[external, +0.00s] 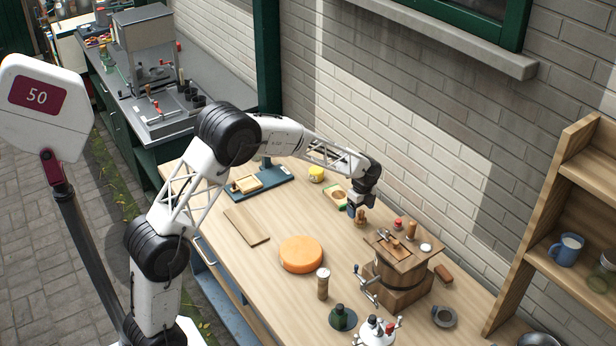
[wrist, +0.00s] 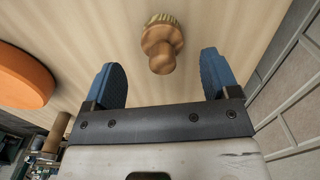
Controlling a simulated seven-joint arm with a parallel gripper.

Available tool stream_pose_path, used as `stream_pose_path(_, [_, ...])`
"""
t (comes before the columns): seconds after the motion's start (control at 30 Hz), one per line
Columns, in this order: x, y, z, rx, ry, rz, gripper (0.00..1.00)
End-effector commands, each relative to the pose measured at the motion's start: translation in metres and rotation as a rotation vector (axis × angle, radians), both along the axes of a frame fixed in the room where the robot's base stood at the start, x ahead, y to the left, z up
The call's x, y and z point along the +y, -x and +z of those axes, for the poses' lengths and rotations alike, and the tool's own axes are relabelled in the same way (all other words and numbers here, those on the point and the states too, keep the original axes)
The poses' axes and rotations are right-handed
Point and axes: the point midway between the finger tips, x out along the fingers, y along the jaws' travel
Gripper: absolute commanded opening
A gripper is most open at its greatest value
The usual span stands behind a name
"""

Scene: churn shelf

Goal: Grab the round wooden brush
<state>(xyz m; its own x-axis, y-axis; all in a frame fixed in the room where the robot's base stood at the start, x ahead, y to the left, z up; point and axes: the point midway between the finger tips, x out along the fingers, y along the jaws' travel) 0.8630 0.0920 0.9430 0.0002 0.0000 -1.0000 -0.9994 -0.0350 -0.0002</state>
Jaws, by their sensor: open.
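The round wooden brush (wrist: 161,45) stands on the table in the wrist view, with a knobbed wooden handle and a ring of pale bristles. It also shows in the external view (external: 361,217), small and just below my gripper. My gripper (wrist: 164,75) is open with nothing between its blue fingers. The brush lies ahead of the gap between the fingertips, roughly centred. In the external view my gripper (external: 354,211) hangs low over the table by the wall; its fingers are partly hard to make out there.
A wooden churn (external: 400,272) with a crank and items on its lid stands right of the brush. An orange cheese wheel (external: 301,254) lies nearer the front. The brick wall runs behind.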

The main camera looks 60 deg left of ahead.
Motion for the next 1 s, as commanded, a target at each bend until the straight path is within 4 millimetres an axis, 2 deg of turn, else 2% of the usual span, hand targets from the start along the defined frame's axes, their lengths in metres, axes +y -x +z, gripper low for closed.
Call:
stream_pose_path(0.33, [0.000,0.000,-0.005,0.001,0.000,0.000,0.81])
stream_pose_path(0.73, [-0.001,-0.002,-0.045,0.001,0.000,0.000,0.81])
stream_pose_path(1.0, [-0.001,-0.002,-0.052,0.000,0.000,0.000,0.81])
